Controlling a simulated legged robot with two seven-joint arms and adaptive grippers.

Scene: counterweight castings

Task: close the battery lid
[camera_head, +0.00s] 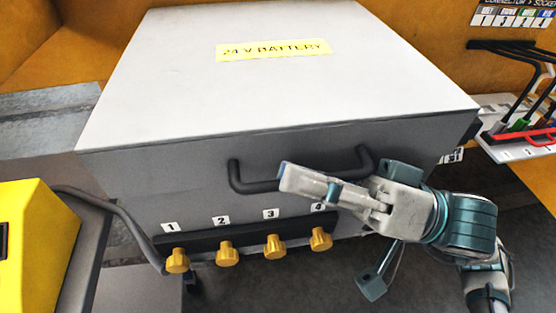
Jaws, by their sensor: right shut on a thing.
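The grey battery lid (270,85) has a yellow "24 V BATTERY" label (273,51) on its broad top. A dark bar handle (252,185) is on the grey front face below the lid's front edge. My right gripper (300,182) reaches in from the right and is shut on the right part of the handle. Its fingers hide the middle of the handle. The top looks flat and covers the box; I cannot tell whether a gap remains under it. My left gripper is not in view.
Several yellow knobs (275,247) sit in a numbered row below the handle. A yellow unit (30,250) stands at the left, with a grey cable (120,220) beside the box. Black cables with coloured plugs (520,125) stand in a rack at the right, under a connector chart (513,12).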

